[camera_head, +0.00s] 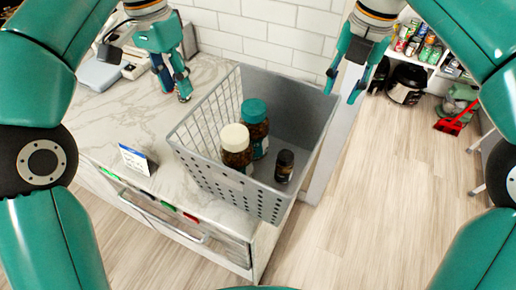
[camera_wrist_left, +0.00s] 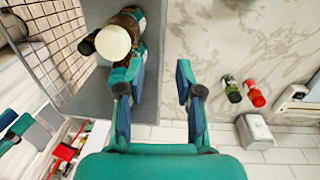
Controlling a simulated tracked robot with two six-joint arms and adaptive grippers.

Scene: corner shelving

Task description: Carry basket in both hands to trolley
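A grey perforated basket (camera_head: 225,184) stands on the marble counter (camera_head: 105,120) near its right edge. Inside are a white-capped brown bottle (camera_head: 237,150), a teal-capped brown bottle (camera_head: 255,127) and a small dark jar (camera_head: 284,166). My left gripper (camera_head: 174,92) is open beside the basket's back left. In the left wrist view its fingers (camera_wrist_left: 158,88) are apart with nothing held; one overlaps the basket, the other the counter. My right gripper (camera_head: 344,87) is open at the basket's back right corner; contact there is unclear. I cannot identify a trolley.
A label stand (camera_head: 137,160) sits on the counter, above a drawer handle (camera_head: 165,222). Two small bottles (camera_wrist_left: 242,92) stand near my left gripper. A dark cooker (camera_head: 406,84) and a red dustpan (camera_head: 450,126) are at the right. The wooden floor (camera_head: 385,190) is open there.

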